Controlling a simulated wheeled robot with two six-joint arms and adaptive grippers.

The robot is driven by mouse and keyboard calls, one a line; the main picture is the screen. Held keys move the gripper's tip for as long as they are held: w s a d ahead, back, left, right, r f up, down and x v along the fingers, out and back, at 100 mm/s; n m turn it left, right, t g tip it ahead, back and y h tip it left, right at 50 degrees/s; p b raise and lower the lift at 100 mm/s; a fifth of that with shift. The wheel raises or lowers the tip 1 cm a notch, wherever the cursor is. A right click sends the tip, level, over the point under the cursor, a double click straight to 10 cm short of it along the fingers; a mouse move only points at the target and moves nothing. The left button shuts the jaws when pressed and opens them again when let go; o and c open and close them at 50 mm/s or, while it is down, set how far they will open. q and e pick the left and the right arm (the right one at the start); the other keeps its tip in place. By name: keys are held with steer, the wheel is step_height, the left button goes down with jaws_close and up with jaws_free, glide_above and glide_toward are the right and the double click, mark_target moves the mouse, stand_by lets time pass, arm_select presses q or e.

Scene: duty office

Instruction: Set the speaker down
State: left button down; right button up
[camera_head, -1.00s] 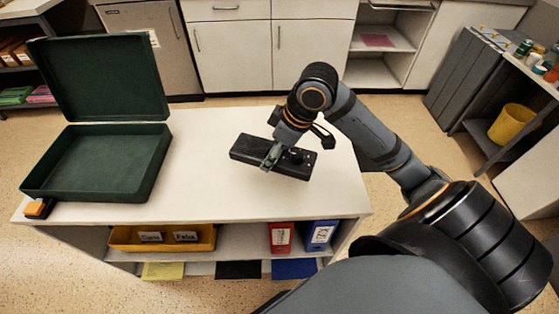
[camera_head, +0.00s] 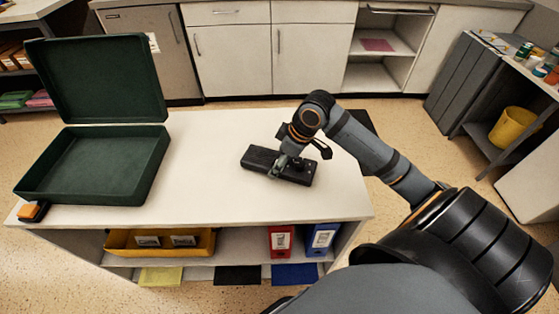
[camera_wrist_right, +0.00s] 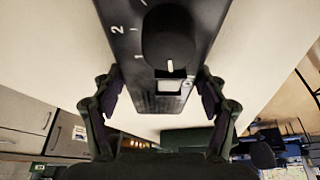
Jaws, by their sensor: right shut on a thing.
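The speaker is a long black box (camera_head: 261,157) with a round knob and white numerals on its face. My right gripper (camera_head: 280,166) is shut on it near its middle, over the white counter top (camera_head: 205,185). In the right wrist view the speaker (camera_wrist_right: 158,101) lies between the two fingers (camera_wrist_right: 160,98), its knob close to the camera. I cannot tell whether its underside touches the counter. My left gripper is not in view.
An open dark green case (camera_head: 95,165) stands at the counter's left end, with a small orange and black object (camera_head: 33,211) at its front corner. A dark flat patch (camera_head: 357,124) shows behind my arm at the right. The counter between case and speaker is clear.

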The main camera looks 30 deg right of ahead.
steer(key=o, duration=1.4)
steer(key=shift+f, duration=0.1)
steer(key=shift+o, duration=1.3)
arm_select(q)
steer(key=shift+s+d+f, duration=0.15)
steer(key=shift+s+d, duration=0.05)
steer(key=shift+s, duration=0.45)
arm_select(e)
steer(key=shift+o, duration=0.3)
